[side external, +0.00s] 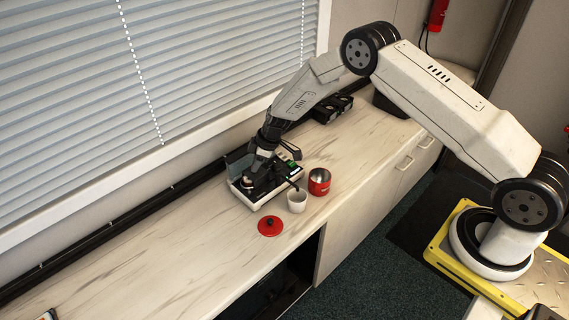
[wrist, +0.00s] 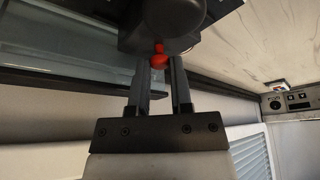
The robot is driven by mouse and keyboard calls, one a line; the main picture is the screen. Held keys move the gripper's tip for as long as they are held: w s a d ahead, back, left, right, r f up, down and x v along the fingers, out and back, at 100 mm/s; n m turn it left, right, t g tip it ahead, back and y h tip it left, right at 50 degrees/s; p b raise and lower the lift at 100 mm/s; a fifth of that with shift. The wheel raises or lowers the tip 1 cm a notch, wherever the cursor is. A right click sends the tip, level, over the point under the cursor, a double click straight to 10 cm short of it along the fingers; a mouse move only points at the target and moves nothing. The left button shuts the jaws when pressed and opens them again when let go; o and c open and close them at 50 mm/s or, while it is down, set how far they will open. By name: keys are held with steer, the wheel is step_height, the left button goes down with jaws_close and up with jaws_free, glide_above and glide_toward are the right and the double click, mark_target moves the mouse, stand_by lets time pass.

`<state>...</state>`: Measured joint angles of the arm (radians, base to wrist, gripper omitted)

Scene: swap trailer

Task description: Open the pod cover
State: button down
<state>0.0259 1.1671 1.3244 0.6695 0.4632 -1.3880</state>
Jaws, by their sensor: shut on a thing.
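The pod machine (side external: 240,193) stands on the counter against the wall, with a pale base and dark top parts. My gripper (side external: 257,175) is down over it and hides much of its top in the side view. In the wrist view my gripper (wrist: 161,66) has its two fingers close around a small red-orange knob (wrist: 160,61). The knob sits under a dark round part (wrist: 163,25), which seems to be the pod cover. I cannot tell from these views whether the cover is raised.
A white cup (side external: 297,201) stands right beside the machine. A red tin (side external: 319,183) and a red lid (side external: 270,227) are nearby on the counter (side external: 170,240). Dark boxes (side external: 333,108) stand farther back. The counter's left part is mostly clear.

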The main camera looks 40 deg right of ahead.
steer(key=d, duration=0.2)
steer(key=shift+d, duration=0.35)
steer(key=c, duration=0.5)
jaws_free()
steer(key=shift+c, duration=0.2)
steer(key=v, duration=0.7)
steer(key=shift+r, duration=0.35)
steer(key=shift+s+d, duration=0.1)
steer(key=shift+s, duration=0.05)
